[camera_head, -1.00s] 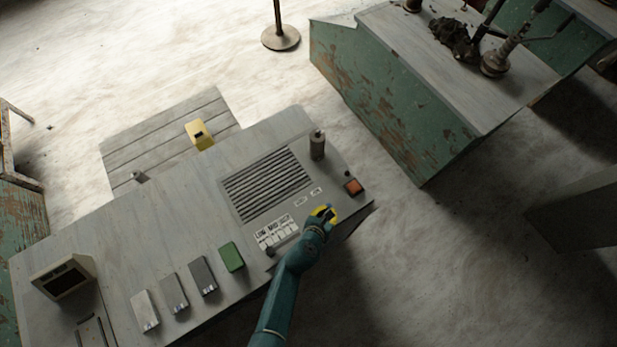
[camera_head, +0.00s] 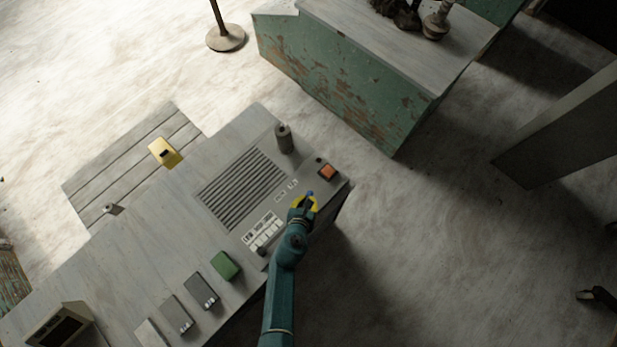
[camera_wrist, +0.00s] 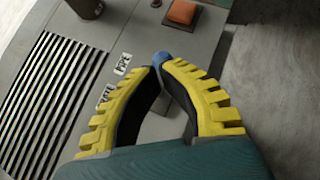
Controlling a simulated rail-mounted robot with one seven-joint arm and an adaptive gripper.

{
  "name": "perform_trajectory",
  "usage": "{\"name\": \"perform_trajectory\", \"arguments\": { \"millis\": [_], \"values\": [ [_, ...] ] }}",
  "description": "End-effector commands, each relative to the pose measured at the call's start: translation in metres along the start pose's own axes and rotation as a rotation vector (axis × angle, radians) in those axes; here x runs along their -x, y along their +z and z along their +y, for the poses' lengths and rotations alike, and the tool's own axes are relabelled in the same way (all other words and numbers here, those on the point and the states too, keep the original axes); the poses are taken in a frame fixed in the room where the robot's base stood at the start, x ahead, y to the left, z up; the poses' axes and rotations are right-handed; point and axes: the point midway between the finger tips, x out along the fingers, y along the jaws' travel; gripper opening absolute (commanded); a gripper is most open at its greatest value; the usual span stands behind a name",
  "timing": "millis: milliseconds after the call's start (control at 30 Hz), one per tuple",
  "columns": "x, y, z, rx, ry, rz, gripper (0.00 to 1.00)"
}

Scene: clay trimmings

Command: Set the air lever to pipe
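A lever with a blue knob (camera_wrist: 160,57) stands on the grey control panel, beside two small white labels (camera_wrist: 122,63); the lettering is too blurred to read surely. The blue knob also shows in the head view (camera_head: 310,193), at the panel's right end. My gripper (camera_wrist: 160,70) has yellow-backed fingers with dark pads, and their tips come nearly together right at the knob. The fingers partly hide the lever, so I cannot tell whether the knob is pinched between the tips or only touched. My gripper shows in the head view (camera_head: 306,198) too.
An orange button (camera_head: 327,171) is just beyond the lever, and a dark cylinder (camera_head: 284,138) stands near the slatted grille (camera_head: 243,189). A white label strip with a small dark knob lies left of my gripper. A green block (camera_head: 225,265) and grey blocks line the panel's front.

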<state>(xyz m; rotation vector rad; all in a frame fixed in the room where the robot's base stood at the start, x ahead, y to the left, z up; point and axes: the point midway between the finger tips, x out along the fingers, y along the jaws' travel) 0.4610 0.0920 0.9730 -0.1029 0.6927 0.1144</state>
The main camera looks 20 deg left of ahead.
Motion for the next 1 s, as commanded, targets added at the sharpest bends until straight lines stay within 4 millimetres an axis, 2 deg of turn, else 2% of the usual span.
{"name": "perform_trajectory", "arguments": {
  "millis": [167,200,267,400,700,1000],
  "values": [
    [0.037,-0.005,0.0,0.0,-0.002,0.003,0.0],
    [0.048,0.006,-0.004,-0.003,-0.003,0.0,0.0],
    [0.062,0.013,-0.008,-0.003,-0.003,0.0,0.0],
    [0.078,0.017,-0.014,-0.004,-0.001,-0.001,0.0],
    [0.11,0.033,-0.026,-0.004,-0.004,0.0,0.0],
    [0.116,0.036,-0.027,-0.002,-0.003,0.001,0.0]
  ]
}}
